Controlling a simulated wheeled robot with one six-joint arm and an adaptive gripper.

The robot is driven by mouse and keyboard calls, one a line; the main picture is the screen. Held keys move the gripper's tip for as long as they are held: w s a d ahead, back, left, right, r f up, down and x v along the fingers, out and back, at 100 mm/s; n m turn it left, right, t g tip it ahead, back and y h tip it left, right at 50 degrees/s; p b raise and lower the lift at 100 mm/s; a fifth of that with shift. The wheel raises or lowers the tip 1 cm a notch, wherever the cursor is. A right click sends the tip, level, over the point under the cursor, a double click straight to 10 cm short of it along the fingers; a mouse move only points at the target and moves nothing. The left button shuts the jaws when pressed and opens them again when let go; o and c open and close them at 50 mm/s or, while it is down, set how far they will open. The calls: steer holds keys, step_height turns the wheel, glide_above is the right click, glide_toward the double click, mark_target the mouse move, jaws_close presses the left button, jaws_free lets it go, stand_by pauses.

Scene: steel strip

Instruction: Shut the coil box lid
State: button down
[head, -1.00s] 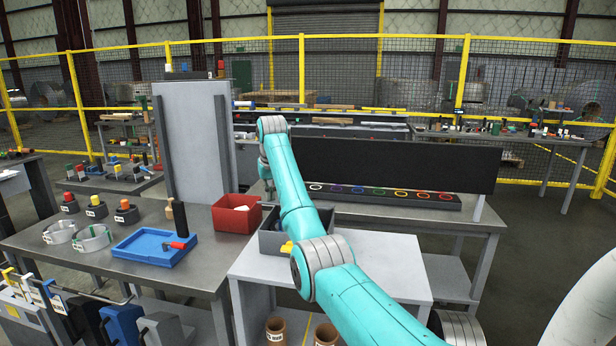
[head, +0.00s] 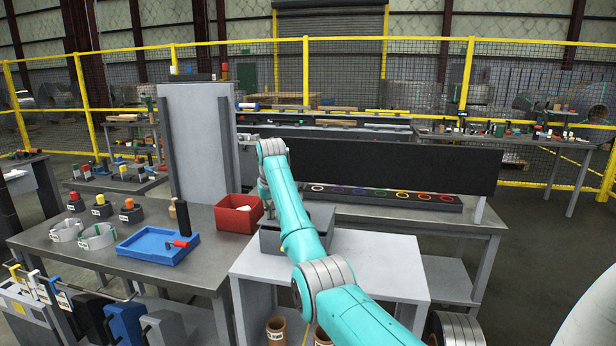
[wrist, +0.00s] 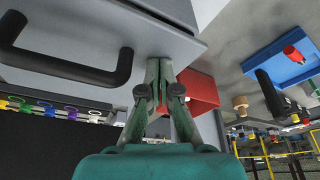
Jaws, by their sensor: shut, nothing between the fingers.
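The grey coil box (head: 270,243) stands on the white table, partly behind my arm. Its grey lid (head: 322,214) now shows as a nearly level plate over the box; I cannot tell if it is fully seated. In the wrist view a grey panel with a black bar handle (wrist: 70,70) fills the upper left. My gripper (wrist: 160,64) is shut and empty, its fingertips close to the panel's edge beside the handle; contact cannot be told. In the head view my arm hides the fingers.
A red bin (head: 238,214) stands just left of the coil box. A blue tray (head: 158,247) lies farther left on the steel table. A dark upright panel (head: 395,167) stands behind. The white table (head: 375,265) is clear to the right.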

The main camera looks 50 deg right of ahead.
steer(key=shift+f, duration=0.3)
stand_by(0.5)
steer(key=shift+r, duration=3.5)
steer(key=shift+s, duration=0.1)
